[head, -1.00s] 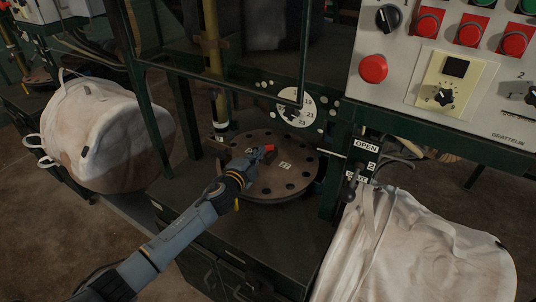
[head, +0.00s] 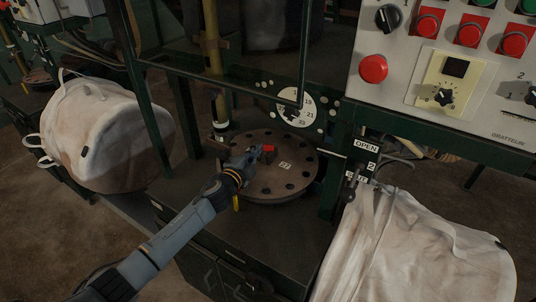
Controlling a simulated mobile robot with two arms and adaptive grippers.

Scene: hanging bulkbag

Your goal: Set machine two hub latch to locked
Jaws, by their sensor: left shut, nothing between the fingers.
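My left gripper (head: 258,153) reaches over the plate's left side from the lower left. The latch's locked or unlocked position cannot be read here. My right gripper is not in view.
A control panel (head: 400,68) with red buttons is at upper right, above an OPEN label (head: 366,146) and a lever (head: 352,187). White bulk bags (head: 105,135) stand at left and at lower right (head: 415,255).

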